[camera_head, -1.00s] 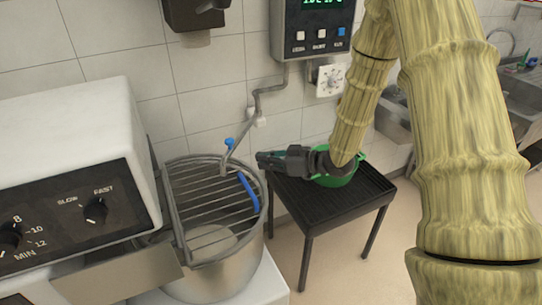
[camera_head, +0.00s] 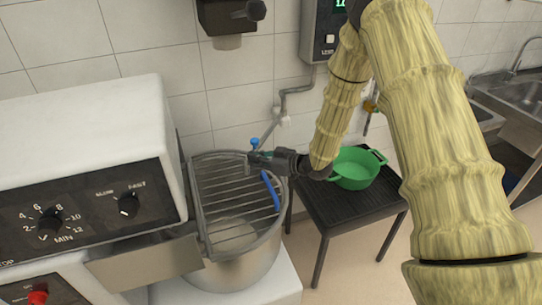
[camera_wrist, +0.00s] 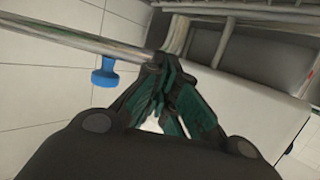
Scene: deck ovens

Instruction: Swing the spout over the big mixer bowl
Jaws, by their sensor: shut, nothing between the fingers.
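The spout (camera_head: 268,133) is a grey pipe jointed at the wall, slanting down to the rear edge of the big mixer bowl (camera_head: 240,268). Its blue knob (camera_head: 254,143) stands near its lower end. A wire guard (camera_head: 225,190) with a blue handle covers the bowl. My gripper (camera_head: 251,158) is shut and empty beside the spout's lower end, above the guard's rear right. It hides the spout's tip in the head view. In the wrist view my shut fingers (camera_wrist: 168,88) are close to the end of the spout (camera_wrist: 70,38); I cannot tell whether they touch.
A green pot (camera_head: 355,170) sits on a black stand (camera_head: 340,210) right of the bowl. The mixer's white housing (camera_head: 80,120) rises at the left. A control box (camera_head: 322,35) and a dispenser (camera_head: 228,18) hang on the tiled wall. A sink (camera_head: 510,95) is at the far right.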

